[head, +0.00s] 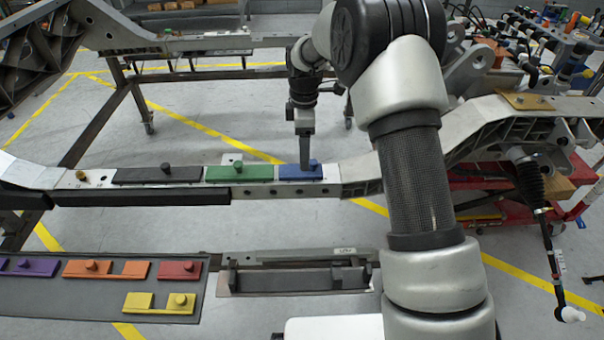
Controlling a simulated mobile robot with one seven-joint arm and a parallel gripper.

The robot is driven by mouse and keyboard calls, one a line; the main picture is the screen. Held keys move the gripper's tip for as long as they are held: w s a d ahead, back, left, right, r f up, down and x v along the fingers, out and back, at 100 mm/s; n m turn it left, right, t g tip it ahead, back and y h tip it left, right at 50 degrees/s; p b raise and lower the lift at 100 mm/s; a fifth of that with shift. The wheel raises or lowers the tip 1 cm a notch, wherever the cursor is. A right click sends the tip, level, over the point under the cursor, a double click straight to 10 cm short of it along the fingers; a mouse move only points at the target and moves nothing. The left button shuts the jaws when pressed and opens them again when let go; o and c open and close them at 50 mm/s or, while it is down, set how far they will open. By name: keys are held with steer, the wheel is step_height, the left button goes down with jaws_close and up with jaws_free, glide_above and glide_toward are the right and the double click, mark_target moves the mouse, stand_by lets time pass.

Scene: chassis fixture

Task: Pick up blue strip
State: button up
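The blue strip (288,173) lies on the metal chassis rail (332,176), at the right end of a row of strips. It has a small blue knob on top near its right part. My gripper (307,166) points straight down at the blue strip, with its fingertips at or right by the knob. The fingers partly hide the knob. At this size I cannot tell whether they are closed on it. The strip looks flat on the rail.
A green strip (239,173) and a black strip (157,175) lie left of the blue one on the rail. A dark tray (60,313) at lower left holds purple, orange, red and yellow pieces. A red cart (490,190) stands at right.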

mark_target(287, 172)
steer(key=f, duration=0.2)
steer(key=f+b, duration=0.1)
steer(key=a+f, duration=0.1)
steer(key=f, duration=0.1)
steer(key=shift+s+f, duration=0.15)
steer(key=shift+f, duration=0.2)
steer(key=shift+r, duration=0.1)
steer(key=c, duration=1.2)
